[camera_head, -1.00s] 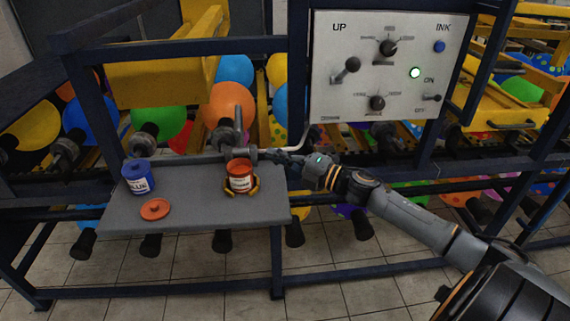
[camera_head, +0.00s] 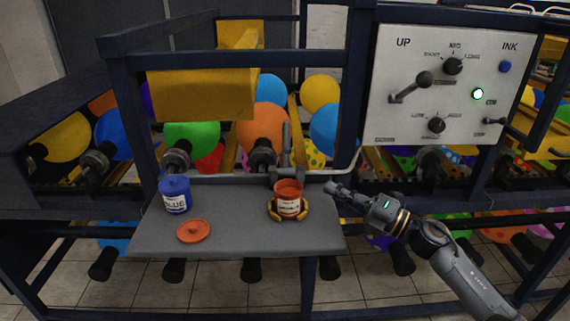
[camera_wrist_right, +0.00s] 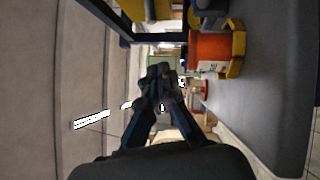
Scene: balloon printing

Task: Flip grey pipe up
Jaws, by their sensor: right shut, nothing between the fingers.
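A grey pipe (camera_head: 286,140) stands upright at the back edge of the grey shelf, just behind the open orange can (camera_head: 289,197). Its lower end is partly hidden behind the can. My right gripper (camera_head: 332,188) is to the right of the can, at the shelf's right edge, apart from the pipe. It is shut and empty. In the right wrist view its fingers (camera_wrist_right: 160,72) are together, with the orange can (camera_wrist_right: 209,48) close by on the right. My left gripper is not in view.
The orange can sits in a yellow holder (camera_head: 273,215) on the grey shelf (camera_head: 240,238). The control panel (camera_head: 400,120) hangs above my right arm. Balloons fill the racks behind.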

